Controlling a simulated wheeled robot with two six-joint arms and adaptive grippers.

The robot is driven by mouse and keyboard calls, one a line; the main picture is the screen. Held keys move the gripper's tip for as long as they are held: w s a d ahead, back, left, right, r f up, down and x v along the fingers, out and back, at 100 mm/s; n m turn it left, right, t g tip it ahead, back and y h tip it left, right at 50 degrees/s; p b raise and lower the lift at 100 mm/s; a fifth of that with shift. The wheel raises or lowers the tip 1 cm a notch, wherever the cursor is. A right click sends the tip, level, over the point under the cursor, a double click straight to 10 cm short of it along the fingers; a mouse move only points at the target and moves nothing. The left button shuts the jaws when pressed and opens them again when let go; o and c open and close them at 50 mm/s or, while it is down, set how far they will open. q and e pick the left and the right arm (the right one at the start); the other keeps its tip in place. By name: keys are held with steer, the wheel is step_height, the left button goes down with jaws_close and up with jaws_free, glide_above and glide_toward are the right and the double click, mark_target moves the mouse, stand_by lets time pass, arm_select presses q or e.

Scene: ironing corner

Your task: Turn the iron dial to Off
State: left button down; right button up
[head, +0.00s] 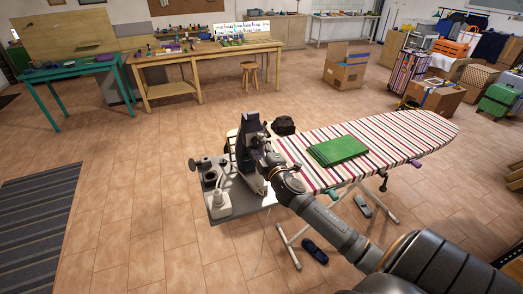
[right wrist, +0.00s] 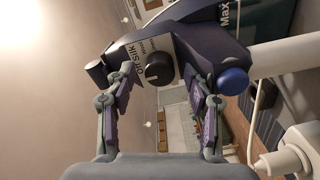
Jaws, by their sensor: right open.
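The dark blue iron (head: 250,135) stands upright on the grey metal rest (head: 219,212) at the left end of the ironing board. In the right wrist view, the iron (right wrist: 215,50) fills the upper middle. Its black round dial (right wrist: 158,70) sits on a grey panel with lettering such as Off and Silk. The dial's setting is too small to tell. My right gripper (right wrist: 162,84) is open, one finger on each side of the dial and seemingly apart from it. In the head view my right gripper (head: 264,158) is against the iron. My left gripper is out of view.
A blue round knob (right wrist: 232,82) on the iron lies close to the right finger. A white plug (right wrist: 292,152) and cord are at lower right.

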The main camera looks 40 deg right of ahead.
steer(key=v, duration=1.2)
steer(key=shift+d, duration=0.1)
